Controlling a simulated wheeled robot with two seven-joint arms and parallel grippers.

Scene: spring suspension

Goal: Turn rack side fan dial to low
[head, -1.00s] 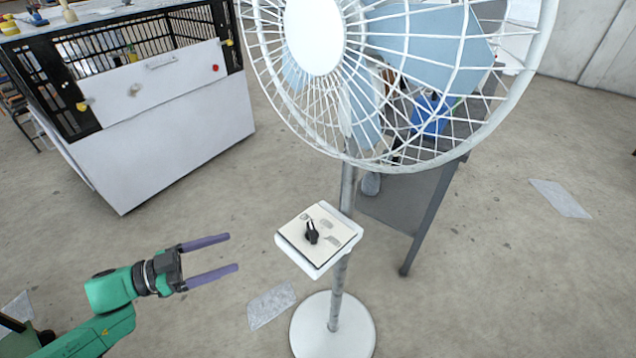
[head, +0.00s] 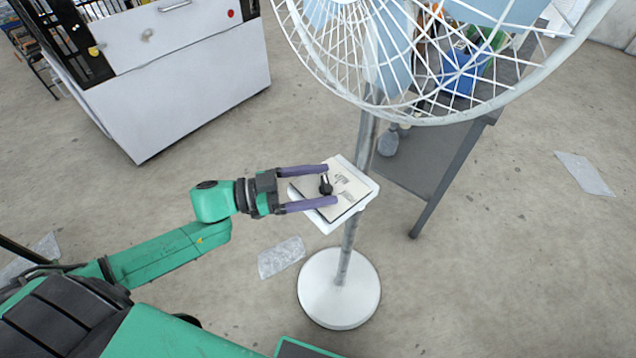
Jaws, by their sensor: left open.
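The white pedestal fan (head: 340,285) stands in front of me, its caged head at the top of the view. A white control panel (head: 355,196) is fixed to its pole. The black dial (head: 326,185) sits on the panel face, its pointer toward the top left or bottom right; I cannot tell which. My left gripper (head: 332,185) is open, its two purple fingers reaching over the panel, one on each side of the dial. Whether the fingers touch the dial cannot be told. The panel's printed marks are too small to read. My right gripper is not in view.
A white cabinet with a black cage (head: 180,80) stands at the upper left. A grey table (head: 440,170) with a blue bin (head: 462,75) stands behind the fan. Paper sheets (head: 281,257) lie on the floor.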

